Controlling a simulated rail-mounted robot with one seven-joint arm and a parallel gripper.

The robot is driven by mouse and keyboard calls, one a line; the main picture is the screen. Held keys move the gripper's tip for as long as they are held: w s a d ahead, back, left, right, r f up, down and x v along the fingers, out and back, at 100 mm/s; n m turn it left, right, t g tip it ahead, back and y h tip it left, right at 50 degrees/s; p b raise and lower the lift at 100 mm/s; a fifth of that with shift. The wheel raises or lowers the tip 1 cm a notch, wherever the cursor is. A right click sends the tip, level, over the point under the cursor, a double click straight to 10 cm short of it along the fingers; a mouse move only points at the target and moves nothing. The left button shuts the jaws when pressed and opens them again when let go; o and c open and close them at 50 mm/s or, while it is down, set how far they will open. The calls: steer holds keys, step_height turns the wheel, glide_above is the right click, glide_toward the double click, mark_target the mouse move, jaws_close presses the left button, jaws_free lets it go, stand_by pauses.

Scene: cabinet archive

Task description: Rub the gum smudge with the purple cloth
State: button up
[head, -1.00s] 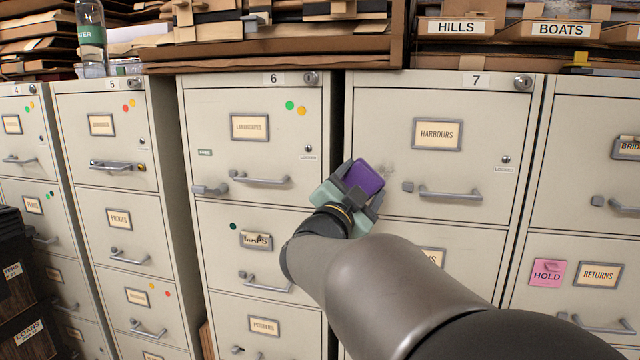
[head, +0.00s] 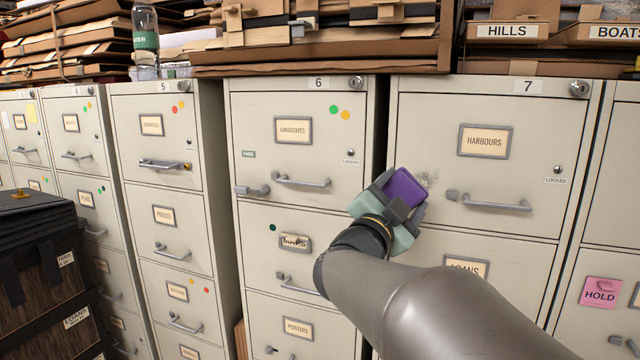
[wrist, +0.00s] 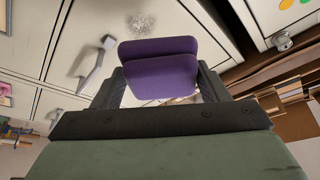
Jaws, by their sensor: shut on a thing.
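My gripper (head: 398,204) is shut on the purple cloth (head: 405,187), a folded pad held between the two fingers. It also shows in the wrist view (wrist: 160,75), where the fingers grip it from both sides. The gum smudge (head: 428,178) is a grey speckled patch on the left of the HARBOURS drawer (head: 440,225) of cabinet 7. In the head view the cloth overlaps the smudge's left edge. In the wrist view the smudge (wrist: 142,25) lies just beyond the cloth. I cannot tell whether the cloth touches the drawer.
The drawer's grey handle (head: 495,203) sticks out right of the cloth. Cabinet 6 (head: 250,105) stands to the left across a narrow dark gap. Dark stacked boxes (head: 45,280) stand at the lower left.

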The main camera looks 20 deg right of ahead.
mark_target(414, 173)
steer(key=shift+w+d+b, duration=0.65)
steer(key=shift+w+d, duration=1.7)
steer(key=shift+d, duration=0.05)
steer(key=shift+w+d, duration=0.7)
steer(key=shift+d, duration=0.05)
